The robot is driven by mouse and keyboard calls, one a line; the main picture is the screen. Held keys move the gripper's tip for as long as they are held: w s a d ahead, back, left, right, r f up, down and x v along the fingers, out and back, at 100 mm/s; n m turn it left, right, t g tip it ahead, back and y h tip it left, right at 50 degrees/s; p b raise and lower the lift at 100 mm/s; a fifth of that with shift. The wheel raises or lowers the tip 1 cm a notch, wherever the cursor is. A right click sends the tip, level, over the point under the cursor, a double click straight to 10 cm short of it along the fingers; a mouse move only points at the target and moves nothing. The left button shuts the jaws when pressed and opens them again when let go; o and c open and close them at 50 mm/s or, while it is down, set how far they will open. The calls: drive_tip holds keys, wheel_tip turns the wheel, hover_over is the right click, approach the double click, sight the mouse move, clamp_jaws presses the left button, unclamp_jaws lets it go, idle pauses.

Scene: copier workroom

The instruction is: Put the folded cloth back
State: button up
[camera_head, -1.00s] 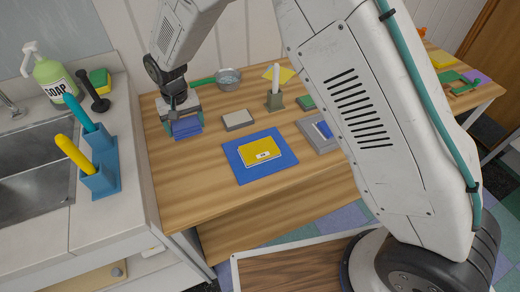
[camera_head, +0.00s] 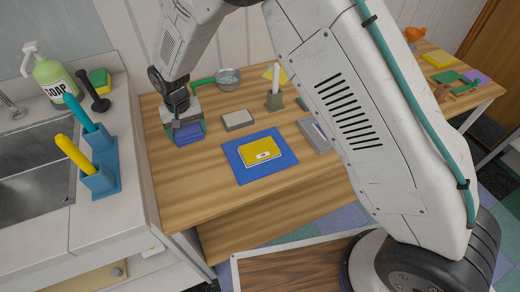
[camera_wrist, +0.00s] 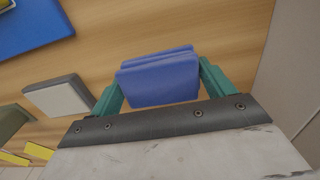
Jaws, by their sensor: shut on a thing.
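The folded cloth is a blue, layered block (camera_head: 189,138) at the left end of the wooden table in the head view. It also fills the space between the fingers in the wrist view (camera_wrist: 158,80). My gripper (camera_head: 187,128), with teal fingers, is shut on the cloth, one finger at each side, as the wrist view (camera_wrist: 160,92) shows. I cannot tell whether the cloth touches the table. A blue mat (camera_head: 282,143) with a yellow booklet (camera_head: 259,150) on it lies to the right. Part of the cloth is hidden by my gripper in the head view.
A grey block (camera_head: 238,120) lies just right of the cloth. A green-handled strainer (camera_head: 228,78) and a holder with a white stick (camera_head: 275,98) stand behind. The sink counter (camera_head: 140,190) borders the table's left side. The table's front left is bare.

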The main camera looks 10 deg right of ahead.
drive_tip(key=shift+f, duration=0.3)
drive_tip(key=o, duration=0.9)
wheel_tip(320, 180, up, 8)
drive_tip(key=shift+f, duration=0.1)
idle(0.4)
